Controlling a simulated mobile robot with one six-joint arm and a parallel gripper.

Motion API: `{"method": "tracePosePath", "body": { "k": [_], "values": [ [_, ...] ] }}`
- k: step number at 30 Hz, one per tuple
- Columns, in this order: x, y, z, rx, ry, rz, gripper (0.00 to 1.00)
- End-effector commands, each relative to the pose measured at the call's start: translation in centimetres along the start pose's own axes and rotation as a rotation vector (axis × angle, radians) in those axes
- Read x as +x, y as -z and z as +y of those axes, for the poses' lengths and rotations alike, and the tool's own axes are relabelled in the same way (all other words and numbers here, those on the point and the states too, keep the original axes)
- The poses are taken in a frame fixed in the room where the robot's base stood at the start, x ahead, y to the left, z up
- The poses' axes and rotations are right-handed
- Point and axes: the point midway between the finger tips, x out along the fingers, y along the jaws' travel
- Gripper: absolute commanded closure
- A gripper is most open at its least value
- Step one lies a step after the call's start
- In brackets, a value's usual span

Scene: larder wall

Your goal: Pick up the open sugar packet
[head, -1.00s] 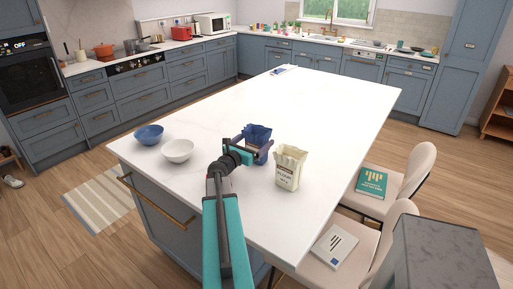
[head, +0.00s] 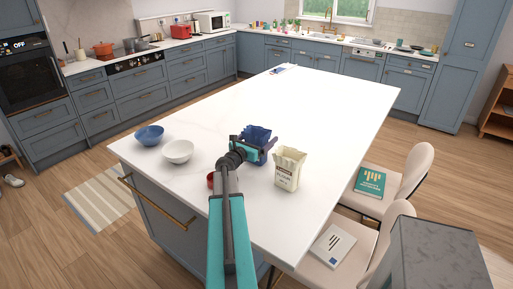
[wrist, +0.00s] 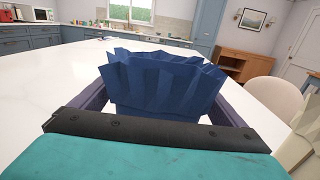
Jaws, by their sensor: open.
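The open sugar packet (head: 257,133) is a dark blue paper bag with a crinkled, folded-out top. It stands upright on the white island. In the wrist view the blue packet (wrist: 165,80) fills the middle, between the two fingers. My gripper (head: 254,151) is open, with one finger on each side of the packet; the wrist view shows the gripper (wrist: 168,108) too. A gap shows on the right side between packet and finger. The packet's lower part is hidden behind my gripper, and its printing is not visible.
A cream flour packet (head: 289,169) stands close on the right of my gripper. A white bowl (head: 178,151) and a blue bowl (head: 149,135) are to the left. A small red object (head: 211,180) is partly hidden by my arm. The island top (head: 310,105) beyond is mostly clear.

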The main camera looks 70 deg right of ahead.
Motion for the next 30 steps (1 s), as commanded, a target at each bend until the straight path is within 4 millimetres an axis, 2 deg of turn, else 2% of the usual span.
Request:
{"method": "tracePosePath", "body": {
  "k": [5,22,23,30],
  "values": [
    [0.95,-0.04,0.03,0.000,0.000,0.000,0.06],
    [0.91,0.01,0.08,0.000,-0.002,0.000,0.06],
    [0.91,0.02,0.08,0.000,-0.002,0.000,0.09],
    [0.89,0.01,0.10,0.000,-0.002,0.000,0.49]
  ]
}}
